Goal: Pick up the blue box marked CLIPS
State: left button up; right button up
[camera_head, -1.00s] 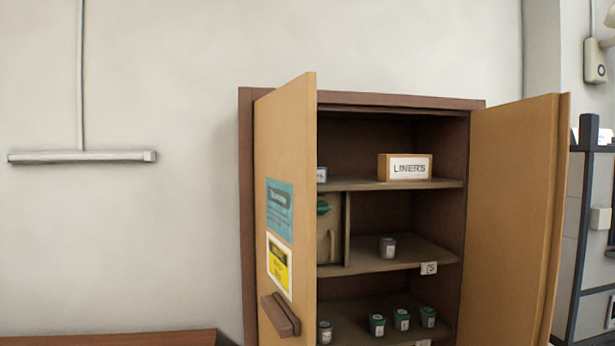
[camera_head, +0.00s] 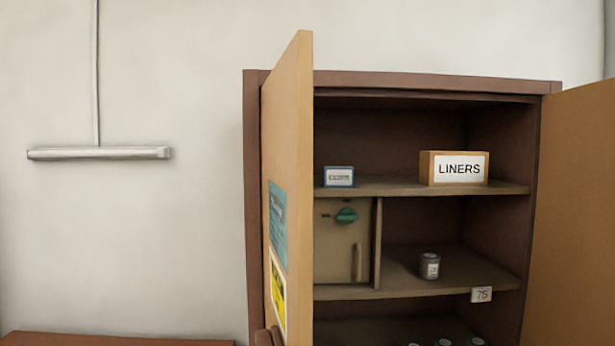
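A small blue box (camera_head: 339,176) with a white label stands on the top shelf of the open cabinet, at the left, close to the edge of the left door. Its label is too small to read for certain. Neither of my grippers shows in the head view.
The cabinet's left door (camera_head: 287,190) stands open toward me, and its right door (camera_head: 585,215) is swung out to the right. A box marked LINERS (camera_head: 454,168) shares the top shelf (camera_head: 390,187). A small closed compartment (camera_head: 342,240) and a grey jar (camera_head: 429,266) are below.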

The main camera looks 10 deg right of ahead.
aim_at(333, 176)
jog(key=i+l+u, duration=0.25)
jog(key=l+u, duration=0.2)
jog(key=l, duration=0.15)
jog(key=i+l+u, duration=0.1)
jog(key=l+u, duration=0.15)
jog(key=l, duration=0.1)
